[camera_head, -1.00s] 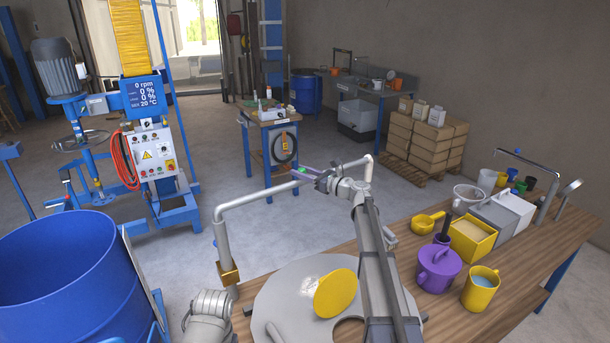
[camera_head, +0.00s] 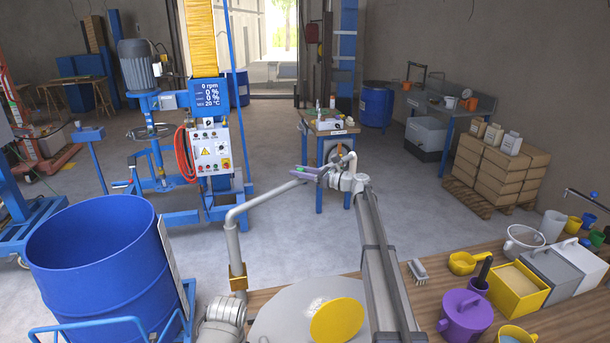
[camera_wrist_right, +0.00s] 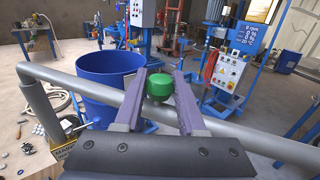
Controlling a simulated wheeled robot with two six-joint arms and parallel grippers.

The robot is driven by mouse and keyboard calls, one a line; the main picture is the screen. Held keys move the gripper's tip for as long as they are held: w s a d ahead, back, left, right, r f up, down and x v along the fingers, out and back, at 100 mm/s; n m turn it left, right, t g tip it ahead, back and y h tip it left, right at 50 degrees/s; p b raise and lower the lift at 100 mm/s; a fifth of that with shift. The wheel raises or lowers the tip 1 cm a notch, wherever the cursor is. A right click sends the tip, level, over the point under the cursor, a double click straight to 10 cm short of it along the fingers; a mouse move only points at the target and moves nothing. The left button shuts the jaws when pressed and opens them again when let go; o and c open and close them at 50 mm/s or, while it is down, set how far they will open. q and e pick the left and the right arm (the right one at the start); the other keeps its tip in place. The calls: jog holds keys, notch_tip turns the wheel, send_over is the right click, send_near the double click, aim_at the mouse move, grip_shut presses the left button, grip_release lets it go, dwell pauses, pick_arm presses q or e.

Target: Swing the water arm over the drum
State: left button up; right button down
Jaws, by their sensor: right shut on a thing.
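My right gripper (camera_head: 306,172) is at the run's outer part. In the right wrist view its purple fingers (camera_wrist_right: 160,82) are shut on a green knob (camera_wrist_right: 160,88) at the pipe (camera_wrist_right: 245,134). The open blue drum (camera_head: 100,262) stands left of the pipe's post. The pipe's outer end is to the right of the drum, not above it. My left gripper is out of view.
A wooden bench (camera_head: 418,302) at the right front holds a yellow disc (camera_head: 337,320), a purple lidded pot (camera_head: 465,314) and other containers. The blue mixer machine (camera_head: 213,180) stands beyond the drum. Open floor (camera_head: 290,235) lies beyond the pipe.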

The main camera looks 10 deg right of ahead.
jog(key=shift+w+a+n+g+y, duration=0.25)
jog(key=shift+w+a, duration=0.1)
jog(key=shift+w, duration=0.2)
jog(key=shift+w+a+n+g+y, duration=0.15)
jog(key=shift+w+a+g, duration=0.15)
jog(key=shift+w, duration=0.2)
jog(key=c, duration=0.5)
grip_release()
jog(key=shift+s, duration=0.1)
jog(key=v, duration=0.7)
jog(key=shift+s+d, duration=0.15)
jog(key=shift+d, duration=0.2)
